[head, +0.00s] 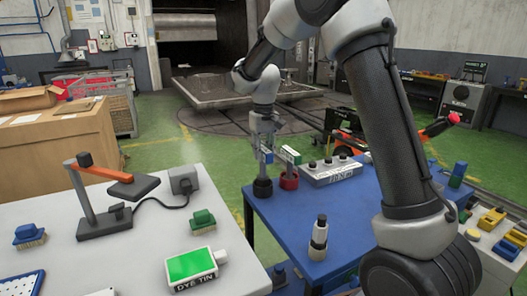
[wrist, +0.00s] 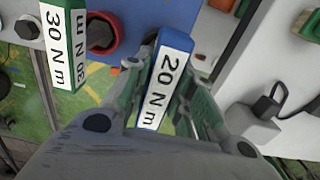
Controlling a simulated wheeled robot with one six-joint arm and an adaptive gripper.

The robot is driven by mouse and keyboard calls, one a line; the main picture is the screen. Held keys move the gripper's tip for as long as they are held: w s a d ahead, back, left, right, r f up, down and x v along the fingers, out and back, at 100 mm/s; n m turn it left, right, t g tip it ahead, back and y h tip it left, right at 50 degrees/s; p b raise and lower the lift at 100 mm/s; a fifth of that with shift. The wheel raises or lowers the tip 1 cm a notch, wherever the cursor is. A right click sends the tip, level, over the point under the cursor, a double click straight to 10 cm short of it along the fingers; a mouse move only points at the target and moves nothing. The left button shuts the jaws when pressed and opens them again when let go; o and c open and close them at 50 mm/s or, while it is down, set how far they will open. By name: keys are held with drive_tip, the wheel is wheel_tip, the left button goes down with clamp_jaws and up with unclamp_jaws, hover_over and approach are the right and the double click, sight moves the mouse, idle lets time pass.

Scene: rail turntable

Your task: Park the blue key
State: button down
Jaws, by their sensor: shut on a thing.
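The blue key (wrist: 165,80) has a white label reading 20 N m. It is between the fingers of my gripper (wrist: 160,95) in the wrist view, with its label side showing. The blue key (head: 268,157) shows only as a small part there. I cannot tell whether its lower end is inside the black holder.
A green key (wrist: 60,45) labelled 30 N m stands at a red holder (head: 289,180) close beside my gripper. A grey box with knobs (head: 333,172) is to the right. A dark-topped bottle (head: 319,237) stands nearer. A white table (head: 150,235) is left, across a gap.

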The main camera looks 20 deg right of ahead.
drive_tip(key=shift+f, duration=1.55)
drive_tip(key=c, duration=1.1)
unclamp_jaws()
drive_tip(key=shift+c, duration=0.2)
wheel_tip(320, 180, up, 12)
